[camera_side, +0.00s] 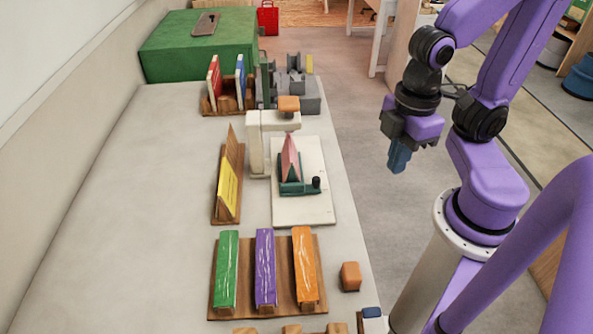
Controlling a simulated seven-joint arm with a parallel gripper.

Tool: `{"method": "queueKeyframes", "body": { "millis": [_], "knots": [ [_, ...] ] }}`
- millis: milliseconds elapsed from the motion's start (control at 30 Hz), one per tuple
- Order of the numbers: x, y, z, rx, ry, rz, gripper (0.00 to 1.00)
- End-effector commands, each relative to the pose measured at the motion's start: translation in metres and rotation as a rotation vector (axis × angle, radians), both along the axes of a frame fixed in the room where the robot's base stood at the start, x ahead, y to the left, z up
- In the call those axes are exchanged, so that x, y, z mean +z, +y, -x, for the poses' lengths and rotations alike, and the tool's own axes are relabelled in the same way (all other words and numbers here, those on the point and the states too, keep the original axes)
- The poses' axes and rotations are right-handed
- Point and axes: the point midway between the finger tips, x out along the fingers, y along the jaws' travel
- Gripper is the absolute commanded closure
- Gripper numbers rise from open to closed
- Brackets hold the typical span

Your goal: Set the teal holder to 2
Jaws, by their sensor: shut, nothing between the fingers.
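The teal holder (291,188) stands on a white board (302,213) near the middle of the table. A pink pointed piece (290,157) rises from it, and a small black knob (316,182) sits at its right end. Any number marks on it are too small to read. My gripper (398,160) is shut and empty, pointing down. It is to the right of the table, over the floor side, well apart from the holder.
A white block stand with an orange top (289,104) is behind the board. The table's left side is clear.

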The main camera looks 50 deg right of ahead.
Motion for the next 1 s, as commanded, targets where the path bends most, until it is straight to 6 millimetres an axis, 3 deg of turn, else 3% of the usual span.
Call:
{"method": "queueKeyframes", "body": {
  "millis": [467, 600, 633, 1000],
  "knots": [
    [0.000, 0.000, 0.000, -0.001, 0.000, 0.000, 1.00],
    [-0.002, -0.001, -0.002, -0.021, 0.013, 0.010, 0.58],
    [-0.003, -0.002, -0.003, -0.036, 0.022, 0.018, 0.54],
    [-0.044, -0.032, -0.035, -0.521, 0.359, 0.171, 0.54]
  ]
}}
